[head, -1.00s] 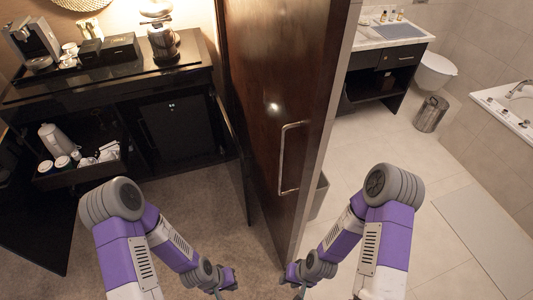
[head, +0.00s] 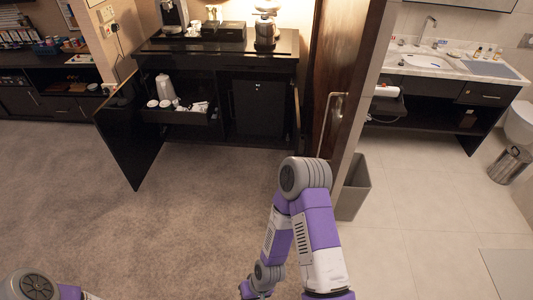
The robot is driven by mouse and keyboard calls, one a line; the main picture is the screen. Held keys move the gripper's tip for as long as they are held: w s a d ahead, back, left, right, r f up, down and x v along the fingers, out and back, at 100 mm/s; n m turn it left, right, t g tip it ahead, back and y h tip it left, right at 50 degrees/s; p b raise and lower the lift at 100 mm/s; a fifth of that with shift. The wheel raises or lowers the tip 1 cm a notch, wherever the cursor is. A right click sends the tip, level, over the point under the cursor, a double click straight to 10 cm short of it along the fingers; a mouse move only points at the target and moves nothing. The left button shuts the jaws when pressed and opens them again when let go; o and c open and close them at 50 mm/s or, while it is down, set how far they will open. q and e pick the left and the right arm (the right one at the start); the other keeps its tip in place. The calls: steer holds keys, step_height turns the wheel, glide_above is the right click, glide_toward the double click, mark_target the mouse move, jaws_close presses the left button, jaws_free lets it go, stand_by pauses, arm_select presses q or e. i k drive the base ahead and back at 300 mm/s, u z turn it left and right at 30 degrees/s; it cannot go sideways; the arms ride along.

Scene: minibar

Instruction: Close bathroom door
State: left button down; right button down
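The dark brown bathroom door (head: 335,60) stands open, seen nearly edge-on, between the carpeted room and the tiled bathroom. Its long vertical metal handle (head: 329,125) is on the face toward the minibar. My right arm reaches up in front of the door's lower part and hides some of it. My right gripper (head: 256,291) is low at the bottom edge, left of the door and apart from the handle. Its fingers are too cut off to judge. Only a bit of my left arm shows at the bottom left corner; its gripper is out of frame.
The black minibar cabinet (head: 222,60) stands behind, with its own doors open and a tray drawer (head: 180,117) out. A grey bin (head: 354,190) is right of the door. The bathroom vanity (head: 440,63) is at back right. Carpet at left is clear.

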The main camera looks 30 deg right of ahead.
mark_target(348, 30)
steer(key=u, duration=0.65)
steer(key=i, duration=0.55)
steer(key=z, duration=0.65)
steer(key=i, duration=1.25)
steer(key=z, duration=1.5)
steer(key=i, duration=0.4)
steer(key=z, duration=0.4)
